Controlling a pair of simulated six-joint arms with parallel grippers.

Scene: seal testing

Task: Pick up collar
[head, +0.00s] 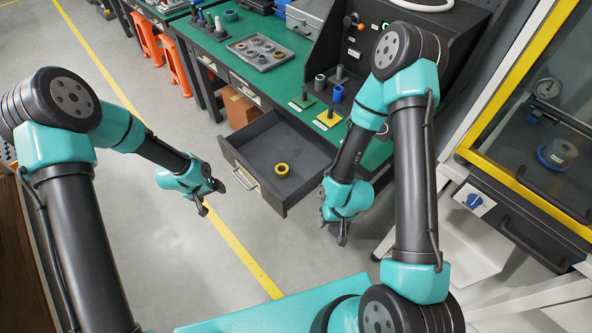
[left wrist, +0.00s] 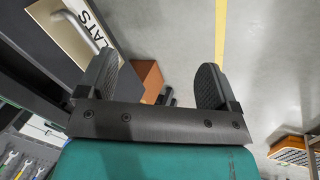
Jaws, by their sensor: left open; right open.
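A yellow ring with a dark centre (head: 282,169), the likely collar, lies alone on the floor of the open grey drawer (head: 262,148). My left gripper (head: 212,198) is open and empty, left of the drawer and apart from it. In the left wrist view its two spread dark fingers (left wrist: 154,85) have nothing between them. My right gripper (head: 333,230) is open and empty, to the right of the drawer and apart from the ring. The ring does not show in the left wrist view.
The green bench (head: 225,58) holds a grey tray of rings (head: 259,51) and a fixture with dark pegs and a blue cup (head: 337,94). A yellow-framed cabinet (head: 540,120) stands at right. A brown box (head: 239,108) sits under the bench.

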